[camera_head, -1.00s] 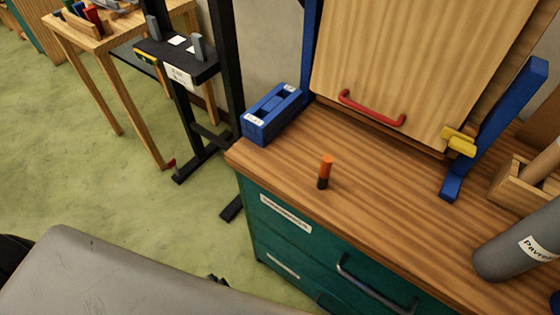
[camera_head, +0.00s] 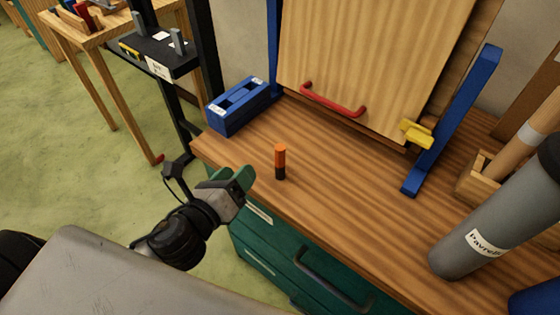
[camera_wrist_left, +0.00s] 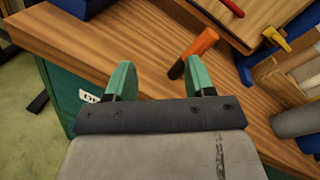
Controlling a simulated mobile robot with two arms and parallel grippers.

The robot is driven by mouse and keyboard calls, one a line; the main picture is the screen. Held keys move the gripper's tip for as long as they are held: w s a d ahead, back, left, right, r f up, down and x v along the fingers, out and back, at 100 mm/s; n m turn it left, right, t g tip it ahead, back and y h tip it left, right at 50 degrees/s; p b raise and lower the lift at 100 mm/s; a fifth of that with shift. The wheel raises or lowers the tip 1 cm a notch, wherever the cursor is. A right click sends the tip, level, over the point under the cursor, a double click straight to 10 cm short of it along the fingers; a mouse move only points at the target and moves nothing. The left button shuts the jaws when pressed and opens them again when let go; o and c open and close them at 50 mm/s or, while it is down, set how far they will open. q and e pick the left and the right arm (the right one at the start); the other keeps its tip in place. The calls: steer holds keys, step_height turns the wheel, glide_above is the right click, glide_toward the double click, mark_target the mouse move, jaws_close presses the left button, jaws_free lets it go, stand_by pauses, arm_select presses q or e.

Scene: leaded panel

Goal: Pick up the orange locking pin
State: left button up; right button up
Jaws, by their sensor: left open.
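The orange locking pin (camera_head: 280,160) has an orange top and a dark lower end. It stands upright on the wooden top of the green cabinet, near the front edge. My left gripper (camera_head: 245,178) is to the left of the pin in the head view, apart from it. In the left wrist view the gripper (camera_wrist_left: 160,78) has its two green fingers wide apart with nothing between them. The pin (camera_wrist_left: 201,46) shows there beyond the right finger, whose tip partly overlaps its dark end. My right gripper is not in view.
A blue box (camera_head: 240,104) sits at the worktop's left corner. Behind the pin stands a wooden panel (camera_head: 375,60) with a red handle (camera_head: 332,101) and a yellow catch (camera_head: 416,134). A grey cylinder (camera_head: 490,225) lies at the right. The worktop (camera_head: 340,180) around the pin is clear.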

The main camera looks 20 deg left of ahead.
mark_target(276, 154)
arm_select(q)
steer(key=w+d+m+h, duration=0.1)
steer(key=m, duration=0.2)
steer(key=w+d+r+m+h+p, duration=0.1)
steer(key=d+m+h, duration=0.1)
steer(key=m, duration=0.1)
steer(key=w+d+r+m+h, duration=0.1)
steer(key=w+d+m, duration=0.1)
steer(key=m, duration=0.2)
steer(key=shift+d+h+p, duration=0.15)
steer(key=shift+h+p, duration=0.25)
steer(key=shift+w+d+r, duration=0.15)
steer(key=shift+w+d, duration=0.05)
steer(key=shift+w, duration=0.25)
steer(key=p+x, duration=0.1)
steer(key=x, duration=0.2)
steer(key=shift+w+d, duration=0.15)
steer(key=shift+w, duration=0.15)
steer(key=shift+w+d, duration=0.15)
steer(key=shift+w, duration=0.2)
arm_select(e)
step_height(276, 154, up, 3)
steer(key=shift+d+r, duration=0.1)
arm_select(q)
jaws_close()
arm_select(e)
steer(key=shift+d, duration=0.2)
